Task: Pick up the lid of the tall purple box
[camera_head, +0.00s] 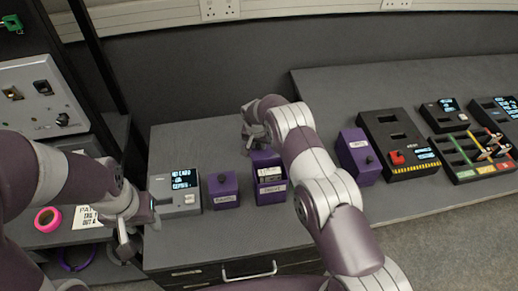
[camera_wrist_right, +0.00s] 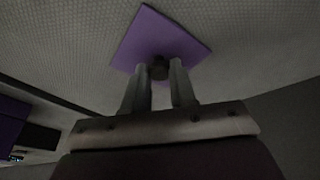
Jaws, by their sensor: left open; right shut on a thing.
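My right gripper is shut on the dark knob of a flat, square purple lid (camera_wrist_right: 185,42), as the right wrist view shows (camera_wrist_right: 160,75). In the head view this gripper (camera_head: 250,132) is just behind and above an open purple box (camera_head: 271,190) with a white label. Pale contents show in the box's opening. I cannot clearly make out the lid in the head view.
A shorter purple box (camera_head: 223,190) with a knobbed lid stands left of the open box, beside a grey display unit (camera_head: 175,191). A pink tape roll (camera_head: 47,219) lies far left.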

